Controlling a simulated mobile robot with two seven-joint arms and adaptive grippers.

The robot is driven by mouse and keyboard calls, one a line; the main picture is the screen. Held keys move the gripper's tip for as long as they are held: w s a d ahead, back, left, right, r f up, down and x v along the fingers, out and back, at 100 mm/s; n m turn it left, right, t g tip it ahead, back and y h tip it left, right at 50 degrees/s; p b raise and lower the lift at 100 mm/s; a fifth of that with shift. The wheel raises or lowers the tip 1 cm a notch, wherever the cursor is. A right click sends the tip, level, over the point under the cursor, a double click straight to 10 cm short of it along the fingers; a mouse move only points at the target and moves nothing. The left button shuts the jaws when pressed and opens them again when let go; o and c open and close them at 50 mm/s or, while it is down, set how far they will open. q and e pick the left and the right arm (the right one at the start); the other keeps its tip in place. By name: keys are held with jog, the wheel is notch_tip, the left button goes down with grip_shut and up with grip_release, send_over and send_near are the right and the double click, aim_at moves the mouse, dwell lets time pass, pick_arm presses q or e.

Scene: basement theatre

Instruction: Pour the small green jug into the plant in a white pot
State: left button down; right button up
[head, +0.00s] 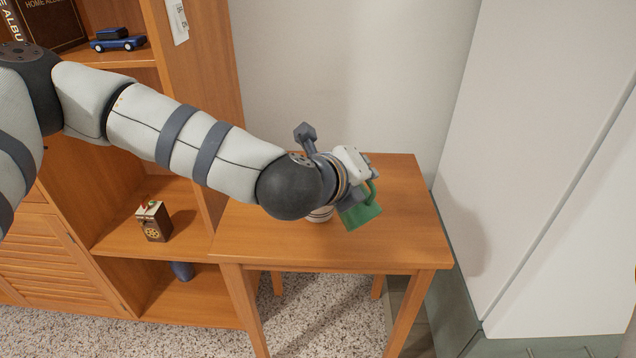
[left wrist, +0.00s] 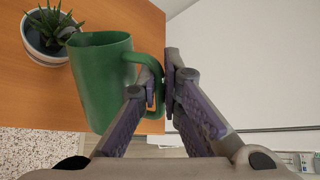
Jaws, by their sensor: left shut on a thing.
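The small green jug (head: 363,216) is held over the wooden table, and it also shows in the left wrist view (left wrist: 103,85). My left gripper (left wrist: 160,85) is shut on its handle. The jug looks tilted, with its lip toward the plant; its inside and any liquid are hidden. The green spiky plant (left wrist: 48,24) stands in a white pot (left wrist: 38,54) on the table, close to the jug's lip in the left wrist view. In the head view my wrist hides the plant, and only part of the pot (head: 321,214) shows beneath it.
The small wooden table (head: 405,235) has bare top around the pot. A wooden shelf unit (head: 205,55) stands to the left, with a blue toy car (head: 117,42) and a brown box (head: 153,222). A white wall panel (head: 545,130) rises close on the right.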

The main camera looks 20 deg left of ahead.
aim_at(373, 194)
pick_arm(q)
jog(key=shift+r, duration=0.9)
jog(key=shift+f, duration=0.85)
jog(key=shift+r, duration=0.5)
jog(key=f, duration=0.1)
jog(key=s+d+f+m+t+y, duration=0.1)
jog(key=d+f+m, duration=0.1)
jog(key=f, duration=0.1)
jog(key=shift+s+d+t, duration=0.2)
jog(key=shift+s+t, duration=0.1)
jog(key=shift+d+y, duration=0.15)
jog(key=shift+y, duration=0.15)
jog(key=shift+s+d+f+m+t+b, duration=0.3)
jog(key=shift+d+f+m+t, duration=0.15)
jog(key=shift+f+m, duration=0.1)
jog(key=s+d+f+m+t+y+b, duration=0.1)
jog(key=s+d+f+m+t+b, duration=0.1)
jog(key=s+d+f+m+t, duration=0.1)
notch_tip(373, 194, down, 3)
jog(key=shift+d+r+m+y, duration=0.15)
jog(key=shift+d+m+y, duration=0.15)
jog(key=shift+d+m, duration=0.55)
pick_arm(e)
jog(key=shift+g, duration=0.7)
jog(key=s+f, duration=0.3)
jog(key=shift+s+f, duration=0.1)
jog(key=shift+f, duration=0.1)
